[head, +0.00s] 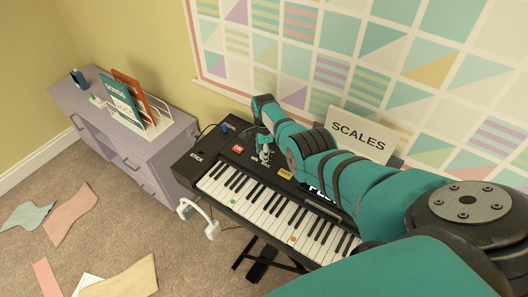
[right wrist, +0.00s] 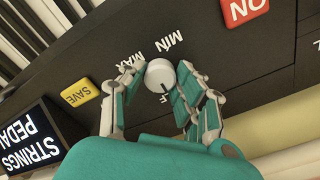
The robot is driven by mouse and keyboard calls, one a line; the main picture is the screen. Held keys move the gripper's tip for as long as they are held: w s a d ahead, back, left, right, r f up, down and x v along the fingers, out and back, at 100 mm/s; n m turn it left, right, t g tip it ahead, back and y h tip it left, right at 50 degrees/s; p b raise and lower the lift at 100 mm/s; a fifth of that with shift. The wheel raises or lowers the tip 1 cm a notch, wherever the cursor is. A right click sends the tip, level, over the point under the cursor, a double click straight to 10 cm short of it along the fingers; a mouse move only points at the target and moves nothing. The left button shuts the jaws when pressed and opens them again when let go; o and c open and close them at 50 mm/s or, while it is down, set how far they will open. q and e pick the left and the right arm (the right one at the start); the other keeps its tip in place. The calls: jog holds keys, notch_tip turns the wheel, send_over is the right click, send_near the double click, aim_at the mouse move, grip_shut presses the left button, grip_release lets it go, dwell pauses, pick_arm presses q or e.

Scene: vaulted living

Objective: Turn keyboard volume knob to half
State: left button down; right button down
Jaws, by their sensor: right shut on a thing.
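The black keyboard (head: 225,160) stands against the wall in the head view. In the right wrist view its volume knob (right wrist: 160,72) is a small pale grey dial on the black panel. White MIN and MAX labels lie beside it, and another label is mostly hidden, with one letter showing. My right gripper (right wrist: 161,79) has its teal and grey fingers on both sides of the knob and is shut on it. In the head view my right gripper (head: 264,154) reaches down to the panel, and the knob is too small to make out there. My left gripper is not in view.
A yellow SAVE button (right wrist: 81,92), a red button (right wrist: 244,9) and a lit display (right wrist: 32,138) are near the knob. A SCALES card (head: 358,134) stands behind the keys. A purple cabinet (head: 160,150) is at left. Loose papers (head: 70,212) lie on the carpet.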

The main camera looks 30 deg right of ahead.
jog(key=shift+r, duration=0.1)
jog(key=c, duration=0.9)
grip_release()
jog(key=shift+c, duration=0.2)
notch_tip(320, 180, up, 12)
